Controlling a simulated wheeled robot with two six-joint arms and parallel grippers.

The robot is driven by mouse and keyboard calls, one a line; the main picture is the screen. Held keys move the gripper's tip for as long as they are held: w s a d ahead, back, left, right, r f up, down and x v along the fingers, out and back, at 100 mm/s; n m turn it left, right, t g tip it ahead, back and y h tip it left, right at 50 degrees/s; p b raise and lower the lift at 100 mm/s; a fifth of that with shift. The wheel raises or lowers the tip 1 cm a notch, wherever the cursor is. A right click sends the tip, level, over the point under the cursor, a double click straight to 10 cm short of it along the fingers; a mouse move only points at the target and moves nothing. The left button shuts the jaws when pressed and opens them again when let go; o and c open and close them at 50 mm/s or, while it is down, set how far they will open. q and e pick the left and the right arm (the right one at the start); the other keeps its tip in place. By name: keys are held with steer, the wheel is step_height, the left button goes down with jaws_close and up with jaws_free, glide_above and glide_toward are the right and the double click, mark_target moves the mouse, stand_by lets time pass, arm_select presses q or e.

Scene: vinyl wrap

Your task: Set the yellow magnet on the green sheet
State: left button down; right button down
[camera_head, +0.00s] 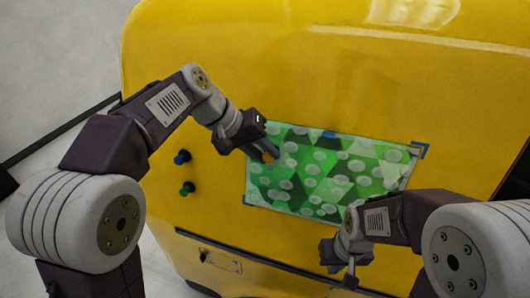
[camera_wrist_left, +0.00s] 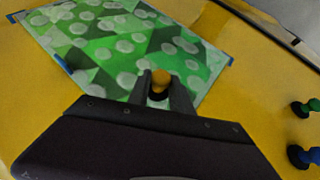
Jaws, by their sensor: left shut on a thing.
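The green sheet (camera_head: 335,170), patterned with pale dots, lies against the yellow panel; it also shows in the left wrist view (camera_wrist_left: 95,45). My left gripper (camera_head: 270,152) is at the sheet's upper left part. In the left wrist view it is shut on the yellow magnet (camera_wrist_left: 161,77), which has a dark base and sits between the fingertips over the sheet's edge area. Whether the magnet touches the sheet cannot be told. In the head view the magnet is mostly hidden by the fingers. My right gripper (camera_head: 345,268) is below the sheet; its jaws are unclear.
A blue magnet (camera_head: 182,157) and a green magnet (camera_head: 187,188) sit on the yellow panel (camera_head: 240,60), left of the sheet. Blue corner marks (camera_head: 424,150) show near the sheet's upper right. A dark slot and handle (camera_head: 221,262) lie below.

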arm_select(q)
steer(key=c, duration=1.1)
jaws_free()
steer(key=shift+w, duration=0.1)
steer(key=shift+r, duration=0.1)
